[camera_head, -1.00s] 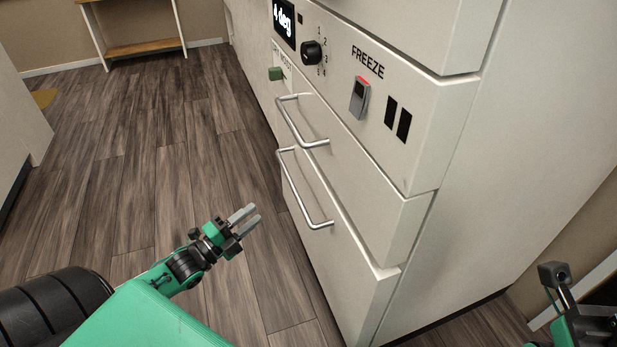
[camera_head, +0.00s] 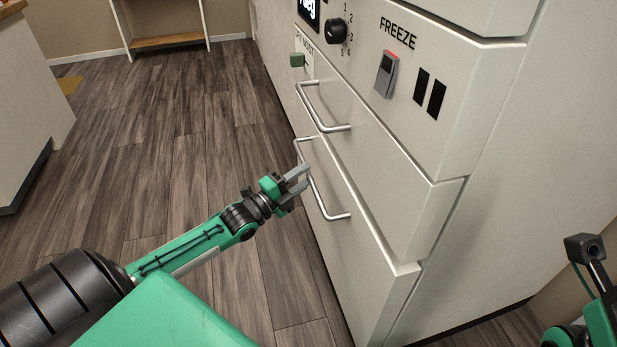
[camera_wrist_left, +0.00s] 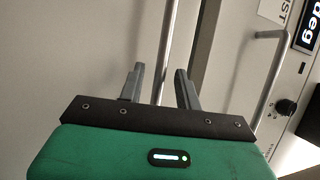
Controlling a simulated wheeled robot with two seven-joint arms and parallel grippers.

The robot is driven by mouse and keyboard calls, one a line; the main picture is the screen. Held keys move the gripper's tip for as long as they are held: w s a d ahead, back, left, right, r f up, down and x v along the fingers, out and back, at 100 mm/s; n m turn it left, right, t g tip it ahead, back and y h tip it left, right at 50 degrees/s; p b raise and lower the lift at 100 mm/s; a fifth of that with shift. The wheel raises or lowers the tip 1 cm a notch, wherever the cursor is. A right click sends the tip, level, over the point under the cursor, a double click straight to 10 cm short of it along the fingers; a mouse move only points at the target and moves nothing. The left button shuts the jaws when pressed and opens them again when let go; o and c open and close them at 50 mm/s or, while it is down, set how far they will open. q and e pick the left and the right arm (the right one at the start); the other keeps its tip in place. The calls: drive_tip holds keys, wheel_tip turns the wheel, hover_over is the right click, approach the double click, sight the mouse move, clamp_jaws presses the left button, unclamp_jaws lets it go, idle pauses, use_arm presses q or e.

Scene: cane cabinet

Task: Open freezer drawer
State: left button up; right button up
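The white freezer has two stacked drawers with metal bar handles. The upper drawer (camera_head: 385,165) has the upper handle (camera_head: 318,110); the lower drawer (camera_head: 365,255) has the lower handle (camera_head: 318,190). Both drawers look shut. My left gripper (camera_head: 299,178) is open, with its fingers at the lower handle. In the left wrist view the lower handle's bar (camera_wrist_left: 166,60) runs between the two parted fingers (camera_wrist_left: 160,88), and the upper handle (camera_wrist_left: 270,80) is to the right. Whether a finger touches the bar I cannot tell. My right gripper is not clearly in view; part of my right arm shows at the lower right.
Above the drawers are a panel with a dial (camera_head: 336,31), a FREEZE switch (camera_head: 386,74) and a green slider (camera_head: 297,60). A wooden shelf stand (camera_head: 165,41) is at the back. The wood floor (camera_head: 165,150) left of the freezer is clear.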

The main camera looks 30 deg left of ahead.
use_arm(q)
drive_tip(key=shift+x, duration=1)
clamp_jaws()
